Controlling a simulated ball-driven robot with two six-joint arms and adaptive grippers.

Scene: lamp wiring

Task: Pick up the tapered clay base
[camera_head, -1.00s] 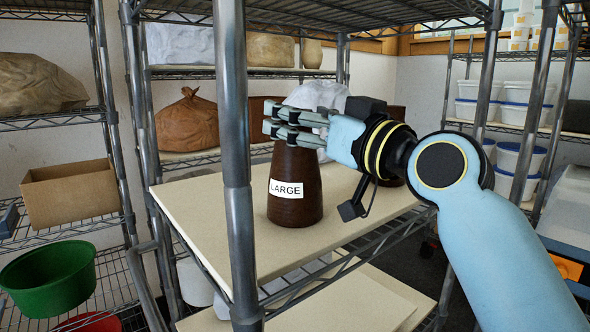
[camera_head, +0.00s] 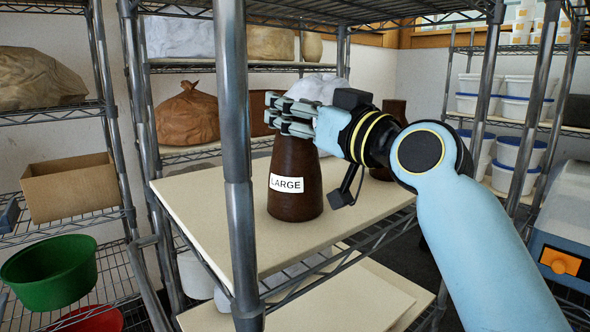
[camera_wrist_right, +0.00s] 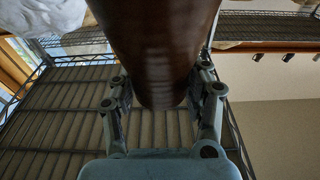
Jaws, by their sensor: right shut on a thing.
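The tapered clay base (camera_head: 296,205) is dark brown, narrower at the top, with a white "LARGE" label. It stands upright on the cream board of the shelf (camera_head: 215,215) in the head view. My right gripper (camera_head: 290,115) is at its narrow upper end, its fingers around the top. In the right wrist view the brown base (camera_wrist_right: 160,50) sits between the two fingers of my right gripper (camera_wrist_right: 165,95), which are shut on it. The gripper hides the top of the base in the head view. My left gripper is not in view.
A shelf post (camera_head: 236,150) stands in front, left of the base. A second dark brown piece (camera_head: 393,115) is partly hidden behind my right arm. A cardboard box (camera_head: 70,187) and a green tub (camera_head: 50,275) are on the left rack. The board's left part is clear.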

